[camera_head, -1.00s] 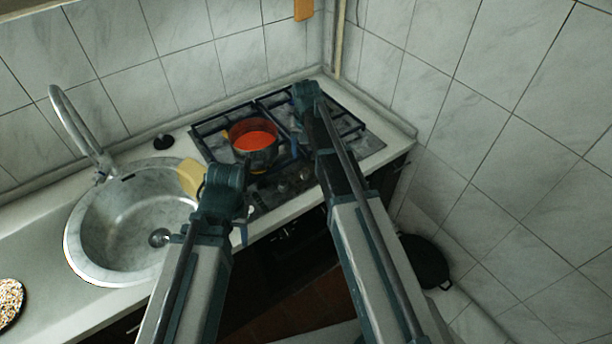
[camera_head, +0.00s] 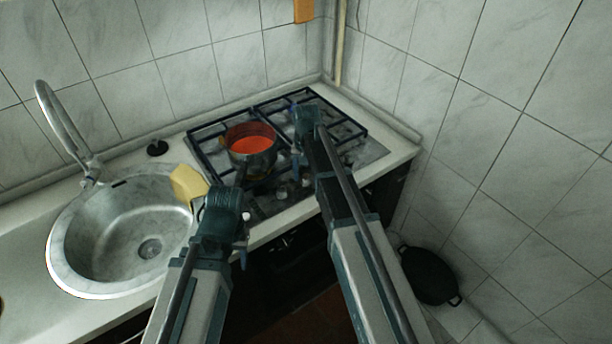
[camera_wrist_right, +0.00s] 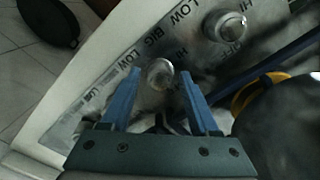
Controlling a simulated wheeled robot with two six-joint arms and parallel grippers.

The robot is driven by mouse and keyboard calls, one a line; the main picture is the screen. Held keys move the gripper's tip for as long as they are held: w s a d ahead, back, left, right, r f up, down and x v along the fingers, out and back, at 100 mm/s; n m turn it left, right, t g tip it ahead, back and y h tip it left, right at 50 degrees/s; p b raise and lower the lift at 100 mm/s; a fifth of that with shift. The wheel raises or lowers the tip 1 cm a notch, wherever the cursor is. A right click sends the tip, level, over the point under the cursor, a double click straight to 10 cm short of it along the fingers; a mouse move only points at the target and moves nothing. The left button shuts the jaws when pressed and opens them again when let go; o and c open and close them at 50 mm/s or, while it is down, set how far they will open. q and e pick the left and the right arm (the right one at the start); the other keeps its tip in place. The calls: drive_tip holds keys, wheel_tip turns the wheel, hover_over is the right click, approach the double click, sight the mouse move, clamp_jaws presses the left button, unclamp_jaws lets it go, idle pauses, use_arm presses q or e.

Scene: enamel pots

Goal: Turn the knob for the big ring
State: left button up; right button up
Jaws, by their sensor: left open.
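The hob (camera_head: 372,150) has a row of silver knobs along its front strip (camera_head: 265,208). In the right wrist view, one knob (camera_wrist_right: 160,73) sits between the fingertips of my right gripper (camera_wrist_right: 160,76), with a gap on both sides. A second knob (camera_wrist_right: 225,25) is further up and right. "BIG", "LOW" and "HI" are printed on the strip; I cannot tell for certain which knob "BIG" belongs to. My right gripper (camera_head: 294,136) is open above the hob in the head view. My left gripper (camera_head: 245,217) is open and empty at the counter's front edge.
A yellow sponge (camera_head: 187,184) lies by the sink (camera_head: 70,277). A dark pan (camera_head: 430,277) is low at the right. A black plug (camera_head: 157,148) lies behind the sink.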

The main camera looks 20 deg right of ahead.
clamp_jaws()
drive_tip(key=n, duration=0.8)
drive_tip(key=shift+n, duration=0.4)
drive_tip(key=n, duration=0.4)
drive_tip(key=shift+n, duration=2.4)
